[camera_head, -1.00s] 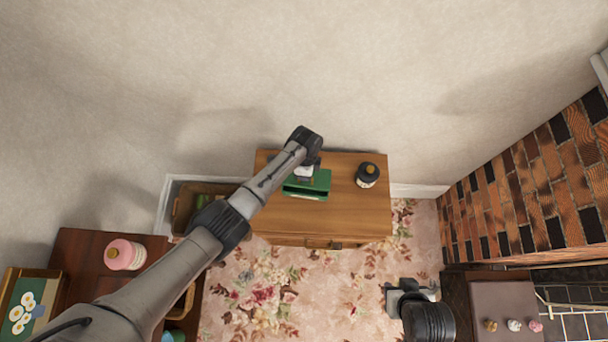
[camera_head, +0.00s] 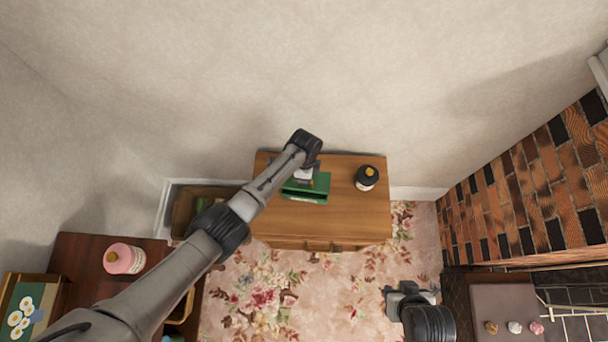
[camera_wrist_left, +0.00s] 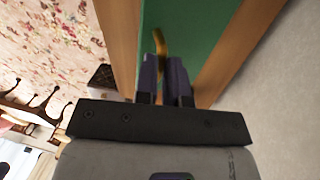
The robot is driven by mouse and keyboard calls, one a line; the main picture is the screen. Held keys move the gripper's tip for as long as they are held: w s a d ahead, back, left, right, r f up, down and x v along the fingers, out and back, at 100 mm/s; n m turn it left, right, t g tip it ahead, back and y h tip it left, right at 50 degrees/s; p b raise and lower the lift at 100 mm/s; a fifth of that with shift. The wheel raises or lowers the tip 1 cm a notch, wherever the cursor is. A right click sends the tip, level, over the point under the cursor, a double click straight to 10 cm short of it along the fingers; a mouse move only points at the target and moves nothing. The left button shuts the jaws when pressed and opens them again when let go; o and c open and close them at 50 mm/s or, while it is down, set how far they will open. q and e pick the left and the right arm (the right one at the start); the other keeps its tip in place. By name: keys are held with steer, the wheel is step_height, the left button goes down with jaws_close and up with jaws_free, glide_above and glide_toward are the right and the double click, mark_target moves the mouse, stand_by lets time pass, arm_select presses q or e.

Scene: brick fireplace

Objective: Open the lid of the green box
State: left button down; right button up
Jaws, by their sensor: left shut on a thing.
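The green box (camera_head: 303,196) sits on top of a wooden cabinet, left of a dark bottle. Its green upper part (camera_head: 321,181) appears tilted up, with a dark strip between it and the front edge. My left gripper (camera_wrist_left: 163,62) is over the box. In the left wrist view, its two dark fingers are closed around a curved gold handle (camera_wrist_left: 161,40) that stands against the green surface. In the head view, my left wrist hides the handle and part of the box. My right gripper (camera_head: 392,296) hangs over the carpet, away from the box; its finger gap is too small to judge.
The wooden cabinet (camera_head: 350,220) stands against the wall, its top clear in front of the box. The dark bottle (camera_head: 367,178) is to the box's right. A brick fireplace (camera_head: 540,195) is at right.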

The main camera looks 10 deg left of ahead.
stand_by(0.4)
arm_select(q)
steer(key=c, duration=1.2)
jaws_free()
step_height(320, 180, up, 14)
steer(key=w+p, duration=0.2)
steer(key=shift+w+f+p, duration=0.2)
steer(key=shift+w+p, duration=0.05)
steer(key=shift+p, duration=0.1)
